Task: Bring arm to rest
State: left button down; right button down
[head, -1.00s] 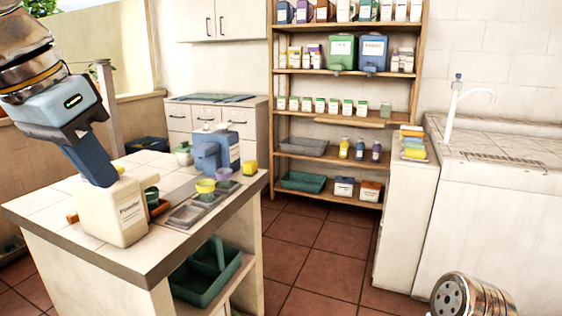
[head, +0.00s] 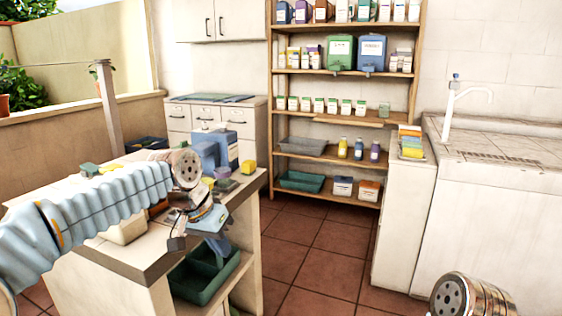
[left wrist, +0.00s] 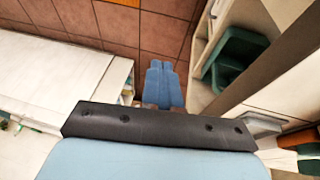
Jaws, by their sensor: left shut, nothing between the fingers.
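My left arm (head: 95,205) reaches in from the left across the front of the tiled island. Its gripper (head: 221,244) points down beside the island's front right corner, apart from any object. In the left wrist view the two blue fingers (left wrist: 165,85) lie together over the tiled floor, shut and empty. A cream jug (head: 122,232) stands on the island, mostly hidden behind my left arm. My right gripper is out of view; only a rounded metal part of my own body shows at the bottom right.
The tiled island (head: 85,270) is close to my left arm, with a green caddy (head: 203,274) on its lower shelf. A blue container (head: 213,150) and small cups stand on top. A wooden shelf unit (head: 272,110) is behind. The floor (head: 315,255) right of the island is clear.

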pick_arm(q)
jog(key=s+d+f+n+g+h, duration=0.1)
jog(key=s+d+f, duration=0.1)
jog(key=f, duration=1.3)
jog(key=s+d+f+n+g, duration=0.1)
jog(key=d+f, duration=0.1)
jog(key=f, duration=1.3)
jog(key=s+a+f+n, duration=0.1)
jog(key=s+f+n, duration=0.3)
jog(key=s+f, duration=1.3)
jog(key=s, duration=0.3)
jog(key=shift+a+f, duration=0.2)
jog(key=shift+a, duration=0.2)
